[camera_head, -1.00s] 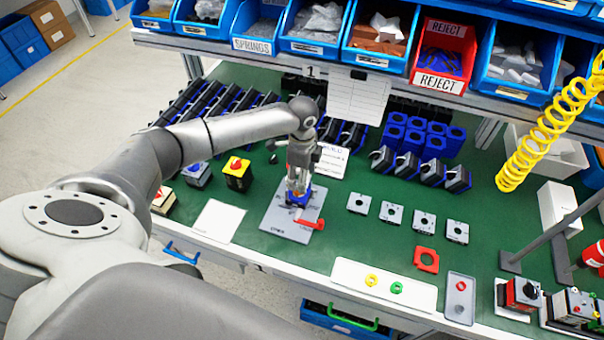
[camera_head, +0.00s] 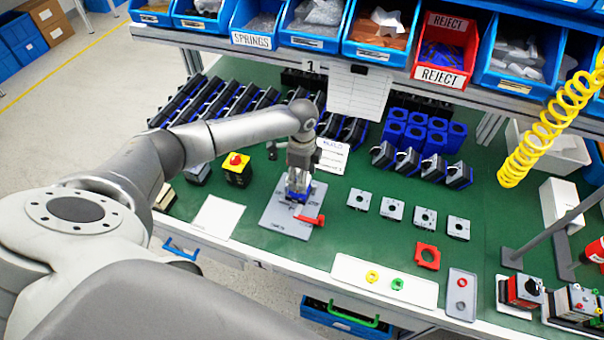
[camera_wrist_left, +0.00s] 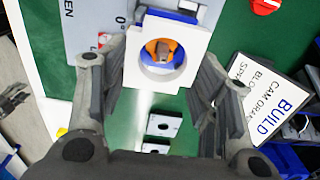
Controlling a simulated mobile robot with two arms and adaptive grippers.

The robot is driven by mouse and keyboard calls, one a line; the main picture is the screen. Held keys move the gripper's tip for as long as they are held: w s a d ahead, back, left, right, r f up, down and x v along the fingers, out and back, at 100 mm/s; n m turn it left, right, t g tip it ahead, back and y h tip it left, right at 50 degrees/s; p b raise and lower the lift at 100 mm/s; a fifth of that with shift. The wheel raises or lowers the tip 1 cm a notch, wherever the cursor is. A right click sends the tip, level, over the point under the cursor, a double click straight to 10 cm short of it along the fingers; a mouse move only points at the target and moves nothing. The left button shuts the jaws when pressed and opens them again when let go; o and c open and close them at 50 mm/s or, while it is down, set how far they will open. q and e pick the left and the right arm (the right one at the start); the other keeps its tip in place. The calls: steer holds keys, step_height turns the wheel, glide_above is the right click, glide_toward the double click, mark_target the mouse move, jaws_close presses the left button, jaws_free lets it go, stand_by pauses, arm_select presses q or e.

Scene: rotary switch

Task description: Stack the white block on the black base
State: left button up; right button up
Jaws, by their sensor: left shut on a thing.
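My left gripper (camera_head: 297,190) is over the grey plate (camera_head: 278,215) in the head view. In the left wrist view my left gripper (camera_wrist_left: 157,85) is shut on the white block (camera_wrist_left: 198,48), a square piece with a round hole. An orange part (camera_wrist_left: 161,50) and some blue show through the hole. A blue part (camera_head: 301,194) shows at the gripper's tips in the head view. I cannot make out the black base under the block, nor whether the block touches it. My right gripper is not in view.
A red lever (camera_head: 308,221) lies at the plate's front right. Several grey square blocks (camera_head: 392,209) stand to the right, with a red square ring (camera_head: 427,256) before them. A yellow box with a red knob (camera_head: 237,169) stands left. A BUILD card (camera_head: 332,156) lies behind.

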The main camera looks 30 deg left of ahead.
arm_select(q)
steer(key=shift+f, duration=0.65)
steer(key=o, duration=1.1)
steer(key=shift+c, duration=0.2)
steer(key=shift+r, duration=0.15)
step_height(320, 180, up, 12)
